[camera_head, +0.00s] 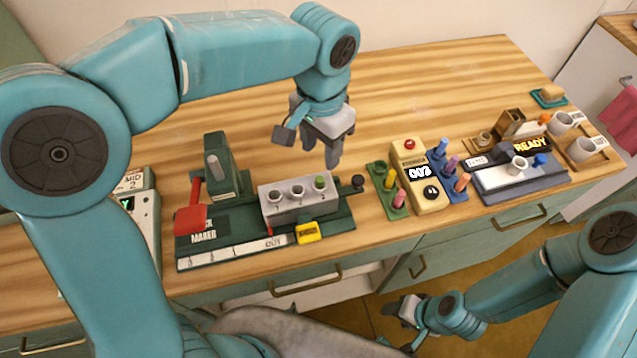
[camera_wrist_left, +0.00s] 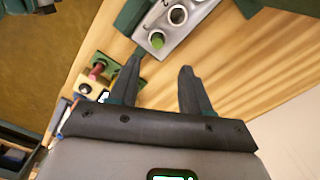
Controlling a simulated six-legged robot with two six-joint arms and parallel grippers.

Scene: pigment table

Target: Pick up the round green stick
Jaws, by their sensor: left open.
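The round green stick (camera_head: 320,182) sits in the right-hand hole of a grey block (camera_head: 300,207); only its round green top shows. The other two holes of the block look empty. In the left wrist view the green top (camera_wrist_left: 157,40) shows just beyond the fingertips. My left gripper (camera_head: 331,160) is open and empty, pointing down above and behind the block's right end. It also shows in the left wrist view (camera_wrist_left: 160,68), fingers apart with bare table between them. My right gripper (camera_head: 402,310) is low in front of the table, small and partly unclear.
The block stands on a dark green maker base (camera_head: 340,217) with a red lever (camera_head: 192,215) and a yellow tag (camera_head: 308,232). To the right are a green rack (camera_head: 380,190) with coloured sticks, a beige counter box (camera_head: 419,176) and a blue rack (camera_head: 450,186). The table behind is clear.

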